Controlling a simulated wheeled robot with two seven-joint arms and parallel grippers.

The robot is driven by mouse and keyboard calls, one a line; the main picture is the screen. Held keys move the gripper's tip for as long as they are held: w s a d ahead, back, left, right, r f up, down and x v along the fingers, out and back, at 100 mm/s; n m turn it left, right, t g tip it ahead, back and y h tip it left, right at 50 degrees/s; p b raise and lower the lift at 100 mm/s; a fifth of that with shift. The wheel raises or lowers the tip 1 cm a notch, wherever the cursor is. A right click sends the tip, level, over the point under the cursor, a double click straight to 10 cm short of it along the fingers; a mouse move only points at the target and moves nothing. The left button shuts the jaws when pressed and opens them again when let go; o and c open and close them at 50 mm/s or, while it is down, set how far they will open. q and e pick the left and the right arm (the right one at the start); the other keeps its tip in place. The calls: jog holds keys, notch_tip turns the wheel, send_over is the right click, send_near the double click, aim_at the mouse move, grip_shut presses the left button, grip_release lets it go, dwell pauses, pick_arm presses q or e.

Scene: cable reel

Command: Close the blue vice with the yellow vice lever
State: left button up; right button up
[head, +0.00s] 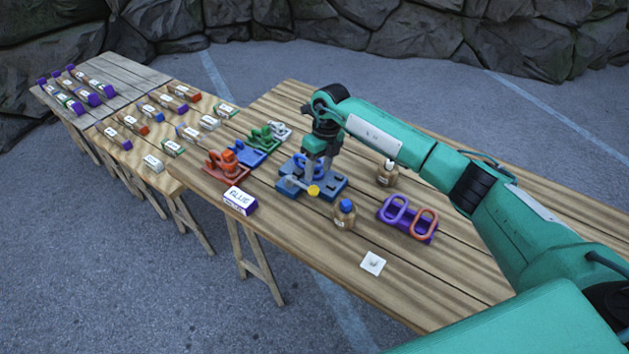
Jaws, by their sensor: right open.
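The blue vice (328,184) stands on the wooden table, on a blue and dark base, below my right gripper. The yellow vice lever (313,190) shows as a yellow knob at the front of the vice, beside a grey bar. My right gripper (313,174) points down over the vice, its grey fingers open and close to the vice's top. Whether the fingers touch the vice or the lever cannot be told. The gripper and wrist hide part of the vice and its jaws. My left gripper is not in view.
A blue-capped bottle (344,216), a purple rack (408,218) with two rings, a white-capped bottle (387,173) and a white square (372,263) lie nearby. A labelled box (240,200) and red (226,165), blue and green clamps stand left. The table's right front is clear.

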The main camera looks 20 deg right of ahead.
aim_at(315, 186)
jog(key=f, duration=0.2)
jog(key=f+p, duration=0.1)
jog(key=a+f, duration=0.1)
jog(key=f, duration=0.1)
jog(key=shift+s+f+p, duration=0.25)
jog(key=shift+f+p, duration=0.05)
jog(key=shift+f, duration=0.4)
jog(key=shift+a+f, duration=0.1)
jog(key=shift+f, duration=0.2)
jog(key=c, duration=1)
grip_shut()
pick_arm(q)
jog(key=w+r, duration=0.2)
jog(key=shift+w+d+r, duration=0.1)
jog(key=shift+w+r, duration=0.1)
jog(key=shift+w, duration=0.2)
